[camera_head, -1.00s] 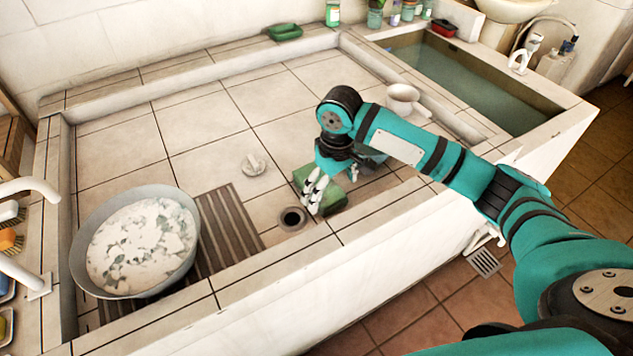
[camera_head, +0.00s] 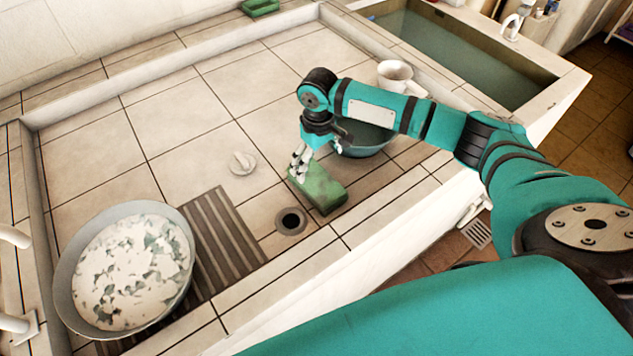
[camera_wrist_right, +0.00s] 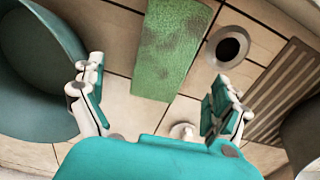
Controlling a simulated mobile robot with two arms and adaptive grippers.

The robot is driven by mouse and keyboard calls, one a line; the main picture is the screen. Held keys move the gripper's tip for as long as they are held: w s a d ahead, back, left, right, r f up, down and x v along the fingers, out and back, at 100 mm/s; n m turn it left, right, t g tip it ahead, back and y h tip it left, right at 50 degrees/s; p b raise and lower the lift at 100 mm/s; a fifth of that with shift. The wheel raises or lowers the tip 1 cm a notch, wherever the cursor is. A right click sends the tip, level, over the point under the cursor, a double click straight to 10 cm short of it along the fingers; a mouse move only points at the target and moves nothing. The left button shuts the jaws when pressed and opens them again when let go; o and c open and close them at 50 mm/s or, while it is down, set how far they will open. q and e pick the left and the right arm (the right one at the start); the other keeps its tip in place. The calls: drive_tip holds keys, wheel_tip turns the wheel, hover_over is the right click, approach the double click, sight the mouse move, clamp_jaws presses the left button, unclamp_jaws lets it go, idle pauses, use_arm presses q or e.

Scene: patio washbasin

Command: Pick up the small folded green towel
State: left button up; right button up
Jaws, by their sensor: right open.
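The small folded green towel (camera_head: 318,188) lies flat on the tiled basin floor, beside the round drain hole. It also shows in the right wrist view (camera_wrist_right: 172,48), ahead of my fingers and centred between them. My right gripper (camera_head: 299,160) is at the towel's far left end in the head view. In the right wrist view the right gripper (camera_wrist_right: 160,98) is open, its two fingers wide apart with nothing between them. I cannot tell whether a fingertip touches the towel. My left gripper is not in view.
A teal basin (camera_head: 362,138) stands close right of the towel, with a white cup (camera_head: 394,75) behind it. A drain hole (camera_head: 291,221), a stopper (camera_head: 243,163) and a slatted strip (camera_head: 226,235) lie left. A large bowl (camera_head: 68,262) stands far left. The back tiles are free.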

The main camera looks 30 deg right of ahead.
sight(317, 180)
wheel_tip(317, 180, down, 4)
drive_tip(key=shift+a+f, duration=0.1)
drive_tip(key=shift+f, duration=0.15)
wheel_tip(317, 180, down, 4)
drive_tip(key=shift+s+a+r+p, duration=0.15)
drive_tip(key=shift+r+p, duration=0.05)
drive_tip(key=shift+p, duration=0.3)
drive_tip(key=shift+f, duration=0.3)
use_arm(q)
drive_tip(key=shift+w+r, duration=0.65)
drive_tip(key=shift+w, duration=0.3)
use_arm(e)
drive_tip(key=c, duration=1.1)
